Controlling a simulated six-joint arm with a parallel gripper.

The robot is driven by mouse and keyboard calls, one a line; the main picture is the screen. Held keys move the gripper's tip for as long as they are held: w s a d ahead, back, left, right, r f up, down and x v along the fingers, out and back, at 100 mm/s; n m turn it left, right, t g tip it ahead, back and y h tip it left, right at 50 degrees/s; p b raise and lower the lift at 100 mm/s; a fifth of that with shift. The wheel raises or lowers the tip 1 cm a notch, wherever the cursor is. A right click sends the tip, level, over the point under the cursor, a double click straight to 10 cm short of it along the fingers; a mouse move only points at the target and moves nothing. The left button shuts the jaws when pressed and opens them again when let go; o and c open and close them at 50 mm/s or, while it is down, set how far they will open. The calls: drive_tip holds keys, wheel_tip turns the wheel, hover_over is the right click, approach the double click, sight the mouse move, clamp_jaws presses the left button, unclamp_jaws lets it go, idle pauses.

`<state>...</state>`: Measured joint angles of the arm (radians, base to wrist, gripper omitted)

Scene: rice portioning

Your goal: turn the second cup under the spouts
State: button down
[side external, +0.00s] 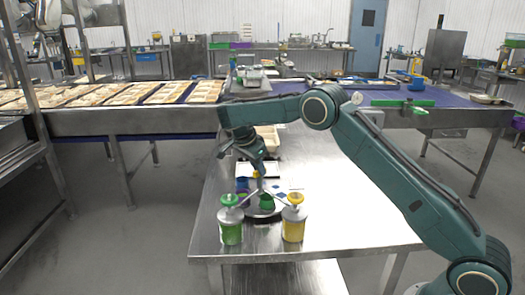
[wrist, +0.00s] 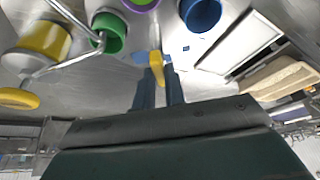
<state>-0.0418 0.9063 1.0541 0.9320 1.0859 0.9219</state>
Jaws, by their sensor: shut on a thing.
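My gripper (wrist: 157,78) is shut on a small yellow peg (wrist: 156,62); the same peg shows at the fingertips in the side view (side external: 256,174). A green cup (wrist: 110,32) stands under a bent metal spout end and also shows between the dispensers in the side view (side external: 267,202). A purple cup (wrist: 141,3) and a blue cup (wrist: 201,13) stand to its right in the wrist view, partly cut off. The cups stand around a round metal turntable (side external: 262,214). A green pump dispenser (side external: 230,226) and a yellow pump dispenser (side external: 293,224) stand in front, spouts pointing inward.
A white dark-framed panel (wrist: 238,42) and a beige tray (wrist: 282,78) lie beyond the cups. The steel table (side external: 345,215) is clear on the right. A conveyor (side external: 110,122) with several beige trays runs behind at the left.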

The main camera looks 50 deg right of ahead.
drive_tip(key=shift+r+m+g, duration=0.1)
drive_tip(key=shift+m+g, duration=0.3)
drive_tip(key=shift+m, duration=0.6)
drive_tip(key=c, duration=1.5)
unclamp_jaws()
drive_tip(key=shift+o, duration=0.2)
drive_tip(key=shift+n+t, duration=0.3)
drive_tip(key=shift+n, duration=0.5)
